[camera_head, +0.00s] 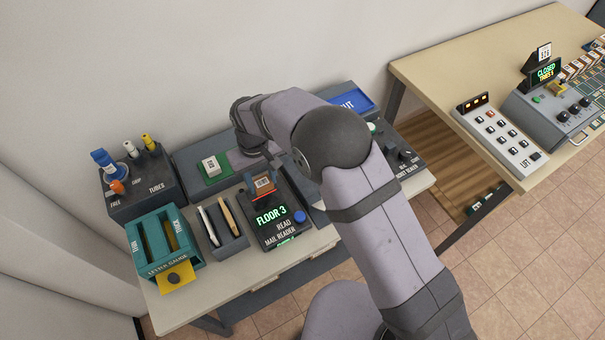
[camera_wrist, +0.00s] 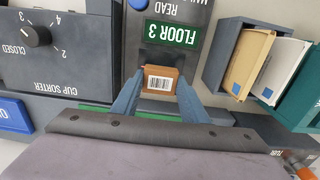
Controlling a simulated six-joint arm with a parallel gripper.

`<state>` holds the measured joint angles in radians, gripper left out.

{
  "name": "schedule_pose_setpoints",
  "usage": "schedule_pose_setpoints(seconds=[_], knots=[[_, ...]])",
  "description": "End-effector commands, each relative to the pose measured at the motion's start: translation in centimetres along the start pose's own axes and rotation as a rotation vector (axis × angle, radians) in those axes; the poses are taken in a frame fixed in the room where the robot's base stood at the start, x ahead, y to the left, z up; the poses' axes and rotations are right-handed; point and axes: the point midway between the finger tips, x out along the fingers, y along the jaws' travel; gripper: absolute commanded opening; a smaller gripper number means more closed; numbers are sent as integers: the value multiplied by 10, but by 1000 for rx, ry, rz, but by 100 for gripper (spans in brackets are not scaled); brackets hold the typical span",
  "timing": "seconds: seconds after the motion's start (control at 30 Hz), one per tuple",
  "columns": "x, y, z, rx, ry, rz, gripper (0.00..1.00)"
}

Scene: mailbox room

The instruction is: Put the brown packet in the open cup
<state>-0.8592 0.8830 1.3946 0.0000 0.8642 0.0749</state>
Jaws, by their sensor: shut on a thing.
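The brown packet (camera_wrist: 160,80) carries a white barcode label. My gripper (camera_wrist: 160,88) is shut on it, one finger on each side, over the mail reader (camera_wrist: 172,12), whose green display reads FLOOR 3. In the head view the packet (camera_head: 264,183) is at the back end of the reader (camera_head: 272,215); I cannot tell whether it touches it. The cup sorter (camera_wrist: 75,65) is left of the packet in the wrist view, with a black dial (camera_wrist: 37,36) marked CLOSED, 2, 3 and 4. No cup opening is visible; my arm hides much of that area in the head view.
A small rack (camera_head: 230,240) of upright envelopes stands left of the reader, beside the teal letter gauge (camera_head: 160,240). The tube holder (camera_head: 135,190) is at the far left. A white item (camera_head: 211,166) lies on a green pad. A blue OUT tray (camera_head: 352,103) is behind my arm.

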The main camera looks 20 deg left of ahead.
Motion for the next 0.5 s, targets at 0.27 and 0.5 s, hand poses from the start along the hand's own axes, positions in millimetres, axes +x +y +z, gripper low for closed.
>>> schedule_pose_setpoints(seconds=[0.27, 0.5], knots=[[-10, 35, -4, 70, 3, 0, 14], [-38, 117, 2, 231, 2, 0, 14]])
